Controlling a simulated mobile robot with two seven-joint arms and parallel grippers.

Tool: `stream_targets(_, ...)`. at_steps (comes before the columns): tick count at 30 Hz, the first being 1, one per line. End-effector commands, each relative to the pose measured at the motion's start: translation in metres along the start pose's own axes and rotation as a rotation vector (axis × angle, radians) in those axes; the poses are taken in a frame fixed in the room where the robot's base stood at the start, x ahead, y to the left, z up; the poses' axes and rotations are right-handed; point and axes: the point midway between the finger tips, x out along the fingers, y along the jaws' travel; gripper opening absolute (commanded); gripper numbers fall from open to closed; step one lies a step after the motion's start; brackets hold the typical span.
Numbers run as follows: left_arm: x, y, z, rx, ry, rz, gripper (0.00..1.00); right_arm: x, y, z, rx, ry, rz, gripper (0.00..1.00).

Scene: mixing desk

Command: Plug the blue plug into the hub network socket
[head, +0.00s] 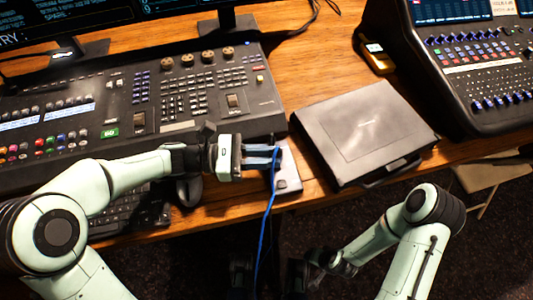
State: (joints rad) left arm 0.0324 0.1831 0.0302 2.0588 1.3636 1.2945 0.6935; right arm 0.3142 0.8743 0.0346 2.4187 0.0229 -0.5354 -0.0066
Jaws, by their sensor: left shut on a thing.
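My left gripper (268,157) reaches in from the left over the desk's front edge. It is shut on the blue plug (276,153), which is mostly hidden by the fingers. The plug's blue cable (265,225) hangs down past the desk edge toward the floor. A small grey box that looks like the hub (289,180) lies just right of the fingertips. Its network socket cannot be made out, and I cannot tell whether the plug touches it. My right gripper (318,268) is low in front of the desk, dark against the floor, and its fingers are unclear.
A large mixing console (215,90) fills the desk behind my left gripper. A dark flat case (365,125) lies right of the hub. Another console (490,75) stands at the right, with a small yellow-and-black device (377,57) beside it. A mouse (188,190) and keyboard (130,212) lie near the front edge.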

Motion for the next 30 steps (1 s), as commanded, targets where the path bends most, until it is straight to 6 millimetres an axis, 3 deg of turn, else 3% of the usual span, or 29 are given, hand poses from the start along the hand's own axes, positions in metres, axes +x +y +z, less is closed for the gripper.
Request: stream_targets(30,0.0,0.0,-0.006,-0.001,0.0,0.0,0.0,-0.0021,-0.0007,-0.0002,0.0,0.001,0.0,0.43)
